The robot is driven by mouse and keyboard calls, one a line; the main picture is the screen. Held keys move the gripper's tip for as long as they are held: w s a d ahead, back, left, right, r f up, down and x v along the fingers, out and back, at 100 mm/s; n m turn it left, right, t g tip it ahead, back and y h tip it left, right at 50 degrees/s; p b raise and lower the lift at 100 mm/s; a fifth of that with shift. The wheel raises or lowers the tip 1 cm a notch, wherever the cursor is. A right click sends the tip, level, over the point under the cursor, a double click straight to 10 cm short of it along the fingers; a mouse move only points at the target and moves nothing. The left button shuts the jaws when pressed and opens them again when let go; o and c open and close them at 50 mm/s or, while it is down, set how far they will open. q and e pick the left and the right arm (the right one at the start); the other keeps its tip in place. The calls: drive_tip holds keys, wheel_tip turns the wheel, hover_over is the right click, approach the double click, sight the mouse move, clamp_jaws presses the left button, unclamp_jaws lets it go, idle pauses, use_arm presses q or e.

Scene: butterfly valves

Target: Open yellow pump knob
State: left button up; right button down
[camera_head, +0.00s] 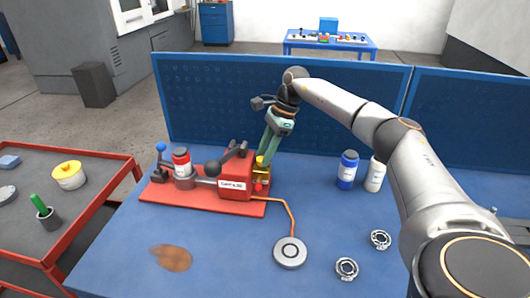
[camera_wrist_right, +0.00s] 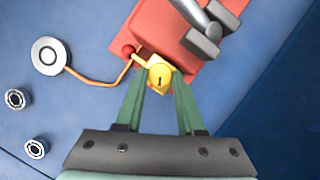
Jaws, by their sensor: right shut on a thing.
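A red pump unit (camera_head: 235,187) sits on a red base plate (camera_head: 165,197) on the blue table. The yellow pump knob (camera_head: 261,172) is at the unit's right end. In the right wrist view the yellow knob (camera_wrist_right: 160,77) shows a dark mark on its face and sits between the teal fingertips. My right gripper (camera_head: 266,157) reaches down from above and is shut on the yellow knob, which it partly hides in the head view. It also shows in the right wrist view (camera_wrist_right: 159,84). My left gripper is not in view.
An orange cable (camera_head: 290,212) runs from the unit to a round grey disc (camera_head: 290,252). A blue bottle (camera_head: 347,170) and a white bottle (camera_head: 375,174) stand right. Two small rings (camera_head: 346,268) lie in front. A blue panel (camera_head: 220,100) stands behind. A red-edged cart (camera_head: 100,195) is left.

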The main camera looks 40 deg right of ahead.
drive_tip(key=c, duration=0.5)
unclamp_jaws()
